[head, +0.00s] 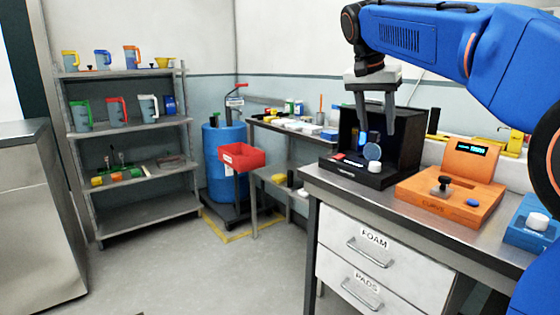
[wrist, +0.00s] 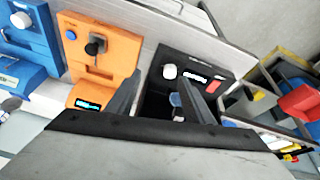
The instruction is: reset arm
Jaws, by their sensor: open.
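My blue arm reaches in from the upper right of the head view. My gripper (head: 377,132) points down with its two grey fingers apart and nothing between them. It hangs in front of the open black box module (head: 408,150) on the metal workbench. In the wrist view my gripper (wrist: 172,92) shows both fingers spread, with the black module (wrist: 205,62) beyond and between them. Whether the fingertips are above or inside the module's space is hard to tell. A glowing blue item and a round bluish disc (head: 372,152) show in the module, near a white knob (head: 375,166).
An orange module (head: 440,205) with a lit display and black knob sits right of the black one. A blue module (head: 530,222) is at the bench's right end. Drawers marked FOAM (head: 373,240) and PADS are below. A shelf (head: 130,130), blue drum (head: 222,170) and red bin (head: 241,158) stand left.

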